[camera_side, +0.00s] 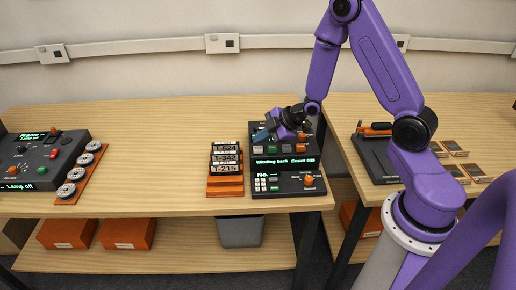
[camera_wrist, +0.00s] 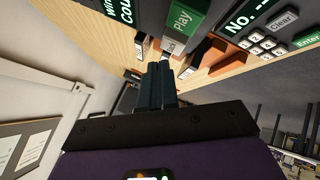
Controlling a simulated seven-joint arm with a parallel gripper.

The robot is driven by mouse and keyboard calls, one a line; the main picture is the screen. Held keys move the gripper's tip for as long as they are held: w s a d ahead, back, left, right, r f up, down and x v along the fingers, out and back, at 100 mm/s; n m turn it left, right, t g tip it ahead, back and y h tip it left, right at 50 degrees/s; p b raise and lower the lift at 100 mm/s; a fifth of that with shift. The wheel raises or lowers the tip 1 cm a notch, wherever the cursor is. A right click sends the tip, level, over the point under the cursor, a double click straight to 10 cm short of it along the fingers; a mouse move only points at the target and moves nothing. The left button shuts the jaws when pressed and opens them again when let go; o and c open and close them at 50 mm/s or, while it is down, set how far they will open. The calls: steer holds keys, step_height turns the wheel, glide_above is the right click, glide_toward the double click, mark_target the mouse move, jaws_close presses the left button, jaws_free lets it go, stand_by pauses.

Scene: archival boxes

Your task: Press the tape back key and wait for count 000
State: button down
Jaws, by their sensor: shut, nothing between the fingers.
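The tape deck (camera_side: 286,166) stands at the right end of the left bench. Its display (camera_side: 285,161) reads "Winding back" with a count whose digits are too small to read surely. A row of keys lies behind the display; a green Play key (camera_wrist: 185,18) shows in the wrist view. My gripper (camera_side: 261,136) is shut and empty, low over the left part of the key row. In the wrist view my fingertips (camera_wrist: 158,66) are close to a pale key (camera_wrist: 172,46) beside Play. Whether they touch it, I cannot tell.
An orange rack of labelled tapes (camera_side: 226,187) stands just left of the deck. A keypad (camera_wrist: 268,42) with a "No." display is on the deck's front. A dark control panel (camera_side: 40,160) stands far left.

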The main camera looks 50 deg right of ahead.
mark_target(260, 150)
steer(key=shift+r, duration=0.1)
steer(key=shift+r, duration=2.4)
stand_by(0.8)
steer(key=shift+s+a+r, duration=0.15)
steer(key=shift+a, duration=0.15)
steer(key=s+a+r+m+g+h, duration=0.1)
steer(key=s+a+r+g, duration=0.15)
steer(key=s+a, duration=0.35)
steer(key=s+a+r+m+g+h, duration=0.1)
steer(key=s+a+r, duration=0.2)
steer(key=s, duration=0.5)
steer(key=s+r+g+h, duration=0.1)
steer(key=s+r+g, duration=0.2)
steer(key=s, duration=1.4)
steer(key=shift+s+d+r+g+h, duration=0.2)
steer(key=shift+s+d+g+h, duration=0.15)
steer(key=shift+g, duration=0.4)
steer(key=shift+w+a, duration=0.1)
